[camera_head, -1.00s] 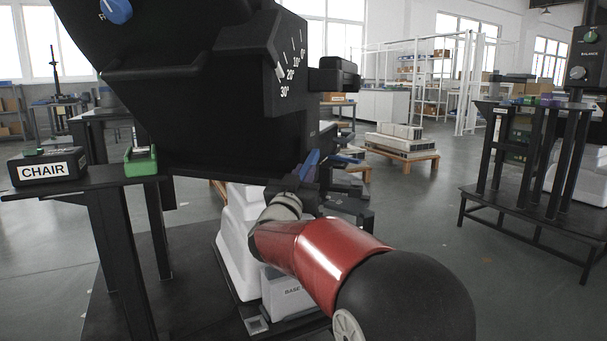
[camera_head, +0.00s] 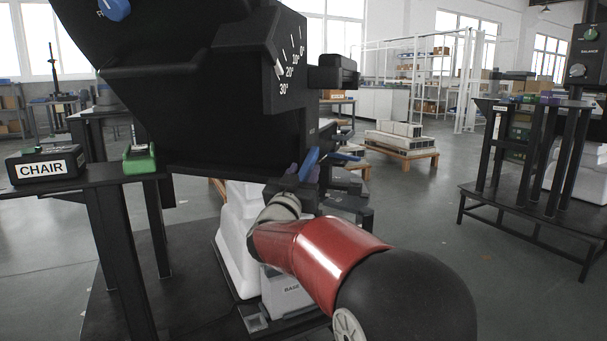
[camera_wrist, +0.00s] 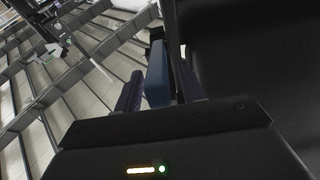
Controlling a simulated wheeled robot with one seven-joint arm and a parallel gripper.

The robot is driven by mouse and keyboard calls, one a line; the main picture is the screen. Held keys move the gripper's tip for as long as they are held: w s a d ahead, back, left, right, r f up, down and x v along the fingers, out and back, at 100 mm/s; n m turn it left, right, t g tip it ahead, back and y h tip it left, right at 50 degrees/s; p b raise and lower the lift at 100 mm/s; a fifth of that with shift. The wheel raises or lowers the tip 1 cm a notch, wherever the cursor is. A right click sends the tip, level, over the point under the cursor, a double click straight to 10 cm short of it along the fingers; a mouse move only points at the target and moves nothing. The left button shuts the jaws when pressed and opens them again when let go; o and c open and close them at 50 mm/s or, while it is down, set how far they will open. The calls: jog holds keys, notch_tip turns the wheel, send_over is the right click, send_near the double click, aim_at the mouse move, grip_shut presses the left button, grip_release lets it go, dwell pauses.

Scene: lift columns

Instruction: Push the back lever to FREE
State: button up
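The dark column head (camera_head: 215,115) has a tilt scale marked in degrees and fills the upper left of the head view. A blue lever paddle (camera_head: 310,162) stands steeply under its right end. A second blue piece (camera_head: 345,156) lies flatter to its right. My gripper (camera_head: 298,178) is at the upright paddle, partly hidden by my wrist. In the wrist view, a blue paddle (camera_wrist: 157,75) stands between the two dark fingers of my gripper (camera_wrist: 160,92). The fingers are apart, with a gap at the left; contact at the right is unclear. No FREE mark is legible.
A box labelled CHAIR (camera_head: 45,165) and a green-based device (camera_head: 139,160) sit on the dark bench at left. A white stepped cover (camera_head: 238,235) stands below the column head. Another dark stand (camera_head: 540,160) is at right. The floor between is clear.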

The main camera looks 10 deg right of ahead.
jog(key=v, duration=0.7)
jog(key=shift+s+f, duration=0.1)
jog(key=shift+f, duration=0.05)
dwell(0.3)
jog(key=s+a+f+n+g+y, duration=0.2)
jog(key=s+f+n+y, duration=0.15)
jog(key=s+y, duration=0.3)
jog(key=s+a+f+n+g+y, duration=0.2)
jog(key=s+n+y, duration=0.25)
jog(key=y, duration=0.25)
jog(key=s+d+f+m+g+h, duration=0.1)
jog(key=s+d+f+g, duration=0.25)
jog(key=s+f, duration=0.5)
jog(key=s+d+f+g+h, duration=0.15)
jog(key=s+f+g, duration=0.35)
jog(key=s, duration=0.7)
notch_tip(320, 180, up, 12)
jog(key=s+p, duration=0.1)
jog(key=p, duration=1.1)
jog(key=shift+s+d+m+y+p, duration=0.3)
jog(key=shift+s+d+p, duration=0.05)
jog(key=shift+s+d, duration=0.1)
